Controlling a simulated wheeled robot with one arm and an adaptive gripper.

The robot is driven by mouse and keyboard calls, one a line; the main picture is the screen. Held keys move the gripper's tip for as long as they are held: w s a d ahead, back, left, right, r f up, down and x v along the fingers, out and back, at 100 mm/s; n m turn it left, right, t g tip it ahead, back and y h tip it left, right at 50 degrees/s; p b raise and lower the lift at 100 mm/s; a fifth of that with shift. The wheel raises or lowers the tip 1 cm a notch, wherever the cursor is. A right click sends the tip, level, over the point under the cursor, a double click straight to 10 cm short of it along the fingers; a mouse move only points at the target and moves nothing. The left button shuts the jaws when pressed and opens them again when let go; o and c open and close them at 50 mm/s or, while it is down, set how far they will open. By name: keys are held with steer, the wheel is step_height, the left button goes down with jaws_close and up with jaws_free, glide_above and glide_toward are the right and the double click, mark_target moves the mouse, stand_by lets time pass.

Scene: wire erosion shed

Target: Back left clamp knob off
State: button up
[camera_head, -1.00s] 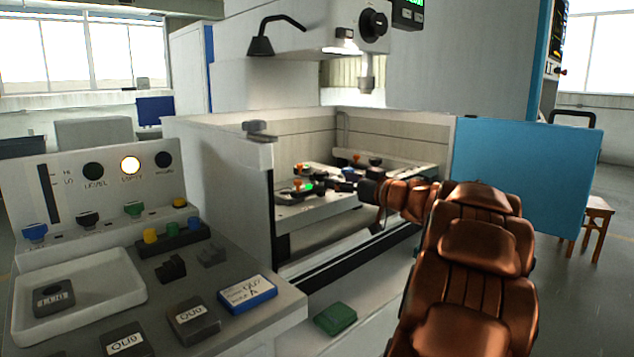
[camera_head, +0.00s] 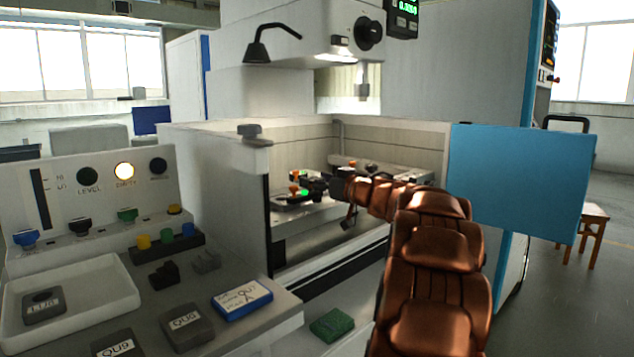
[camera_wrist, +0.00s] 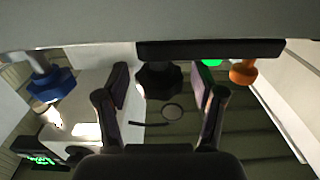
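In the wrist view a black lobed knob (camera_wrist: 160,80) shows between the two fingers of my gripper (camera_wrist: 160,88), below a dark bar. The fingers are apart, with gaps on both sides of the knob; whether the knob lies at fingertip depth is unclear. A blue knob (camera_wrist: 52,84) is at the left and an orange knob (camera_wrist: 243,72) at the right. In the head view my gripper (camera_head: 338,186) is inside the machine's work bay, close to a clamp with an orange top (camera_head: 295,175). Which knob is the back left one I cannot tell.
The bay's left wall (camera_head: 215,190) and the blue door (camera_head: 520,180) flank my arm. More clamps (camera_head: 370,168) stand on the right of the bay. A control bench (camera_head: 250,335) with a tray (camera_head: 120,290), labelled blocks and a green pad (camera_head: 332,324) is in front.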

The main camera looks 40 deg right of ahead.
steer(key=c, duration=1.1)
steer(key=p, duration=0.2)
steer(key=n+y+p, duration=0.1)
steer(key=p, duration=0.1)
steer(key=shift+d+r+y+p, duration=0.15)
steer(key=shift+r+y+p, duration=0.15)
steer(key=shift+p, duration=0.1)
steer(key=shift+y+p, duration=0.3)
steer(key=shift+p, duration=0.45)
steer(key=n+y+p, duration=0.2)
steer(key=y+p, duration=0.1)
steer(key=p, duration=0.3)
steer(key=shift+n+g, duration=0.3)
steer(key=shift+g, duration=0.1)
steer(key=n+g+y+p, duration=0.1)
steer(key=y+p, duration=0.1)
steer(key=p, duration=0.2)
steer(key=n+g+y+p, duration=0.1)
steer(key=n+y+p, duration=0.1)
steer(key=p, duration=0.2)
steer(key=shift+f+y, duration=0.2)
steer(key=shift+y, duration=0.2)
steer(key=shift+f+n+g+y+p, duration=0.1)
steer(key=shift+n+g+y+p, duration=1.4)
steer(key=shift+p, duration=1.6)
steer(key=o, duration=1.1)
